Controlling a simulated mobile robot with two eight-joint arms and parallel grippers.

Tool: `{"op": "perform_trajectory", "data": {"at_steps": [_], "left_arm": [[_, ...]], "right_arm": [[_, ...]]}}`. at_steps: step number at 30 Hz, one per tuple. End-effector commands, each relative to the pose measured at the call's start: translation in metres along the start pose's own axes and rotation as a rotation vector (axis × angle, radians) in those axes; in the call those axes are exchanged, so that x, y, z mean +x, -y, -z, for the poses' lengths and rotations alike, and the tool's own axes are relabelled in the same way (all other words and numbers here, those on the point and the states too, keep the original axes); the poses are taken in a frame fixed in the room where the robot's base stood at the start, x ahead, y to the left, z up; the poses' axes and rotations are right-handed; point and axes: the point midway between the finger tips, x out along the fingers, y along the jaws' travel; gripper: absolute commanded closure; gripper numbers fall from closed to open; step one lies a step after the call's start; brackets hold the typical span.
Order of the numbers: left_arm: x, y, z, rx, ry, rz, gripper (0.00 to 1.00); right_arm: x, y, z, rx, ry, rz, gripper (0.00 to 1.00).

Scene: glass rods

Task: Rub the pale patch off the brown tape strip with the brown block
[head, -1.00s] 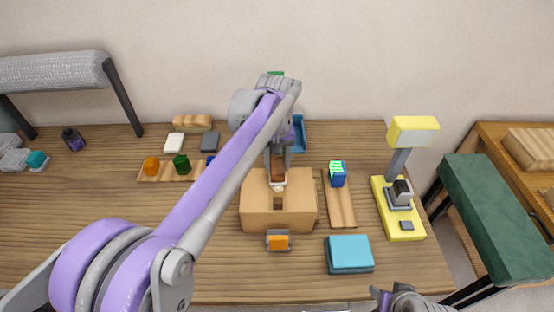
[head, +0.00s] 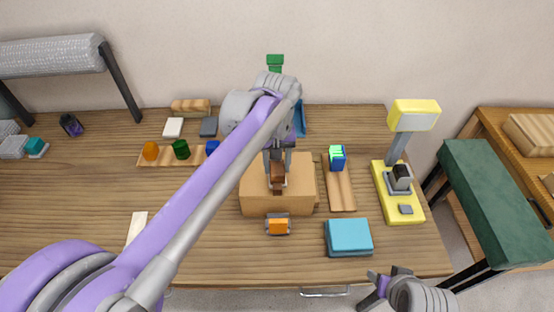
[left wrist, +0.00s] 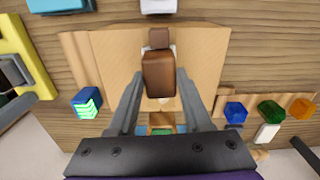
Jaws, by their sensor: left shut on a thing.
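A tan cardboard box (head: 252,185) stands mid-table and also shows in the left wrist view (left wrist: 208,55). My left gripper (head: 277,165) is over the box top, shut on the brown block (left wrist: 159,75), which also shows in the head view (head: 278,173). The block is on or just above the brown tape strip (left wrist: 159,39); contact cannot be told. The strip's near end shows in front of the block in the head view (head: 278,189). My right gripper (head: 388,277) looks open and empty at the front edge.
An orange-topped item (head: 278,226) stands before the box, a teal block (head: 348,236) at front right. A wooden board (head: 341,188) with a blue-green item and a yellow lamp-like stand (head: 401,207) are right. Coloured pieces (head: 180,149) stand left. The front left table is mostly clear.

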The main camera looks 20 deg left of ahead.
Motion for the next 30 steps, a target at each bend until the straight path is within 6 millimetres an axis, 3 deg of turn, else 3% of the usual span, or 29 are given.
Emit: {"op": "perform_trajectory", "data": {"at_steps": [30], "left_arm": [[0.001, -0.004, 0.061, 0.000, -0.002, 0.000, 1.00]], "right_arm": [[-0.011, 0.000, 0.011, 0.000, -0.010, 0.000, 0.44]]}}
